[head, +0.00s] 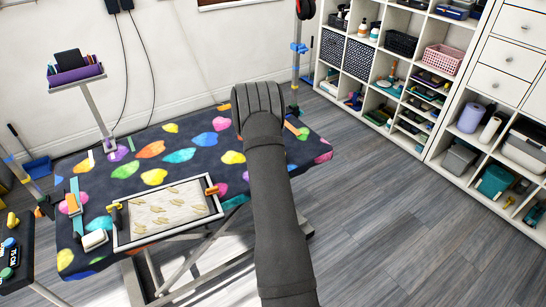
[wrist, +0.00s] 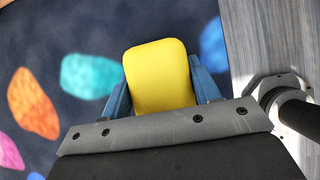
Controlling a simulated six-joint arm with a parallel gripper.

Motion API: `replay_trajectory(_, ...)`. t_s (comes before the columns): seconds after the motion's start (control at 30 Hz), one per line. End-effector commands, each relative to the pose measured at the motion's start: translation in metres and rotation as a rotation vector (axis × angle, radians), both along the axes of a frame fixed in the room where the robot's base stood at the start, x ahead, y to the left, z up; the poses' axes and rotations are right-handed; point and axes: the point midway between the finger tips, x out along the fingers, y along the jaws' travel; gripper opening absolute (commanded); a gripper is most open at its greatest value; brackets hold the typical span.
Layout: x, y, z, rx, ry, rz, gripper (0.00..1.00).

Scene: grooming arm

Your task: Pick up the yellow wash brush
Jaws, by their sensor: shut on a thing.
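The yellow wash brush (wrist: 158,72) shows in the wrist view as a smooth, rounded yellow block. My gripper (wrist: 160,84) is shut on it, with one blue finger along each side. The brush is above the dark patterned table top, and the table's edge is to its right; I cannot tell its height. Its underside is hidden. In the head view my own arm covers the gripper and the brush, over the right part of the grooming table (head: 130,185).
A framed tray with bone-shaped pieces (head: 165,213) sits at the table's front. A white block (head: 95,240) lies to its left. A purple caddy (head: 76,76) stands on a post behind. Shelves (head: 425,75) line the right wall. The floor at the right is clear.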

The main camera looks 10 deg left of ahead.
Motion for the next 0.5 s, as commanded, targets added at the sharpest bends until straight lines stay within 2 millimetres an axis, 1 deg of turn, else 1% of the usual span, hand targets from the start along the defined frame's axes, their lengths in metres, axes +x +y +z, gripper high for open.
replay_trajectory(0.17, 0.0, 0.0, 0.004, 0.001, -0.001, 0.001, 0.32)
replay_trajectory(0.27, 0.0, 0.0, 0.012, 0.0, -0.001, 0.001, 0.32)
replay_trajectory(0.37, 0.001, 0.0, 0.027, 0.0, -0.003, -0.001, 0.32)
replay_trajectory(0.43, 0.001, 0.0, 0.042, -0.001, -0.003, -0.001, 0.32)
replay_trajectory(0.47, 0.0, -0.004, 0.047, -0.001, -0.002, -0.003, 0.32)
replay_trajectory(0.5, -0.004, -0.015, 0.051, -0.001, 0.0, -0.005, 0.32)
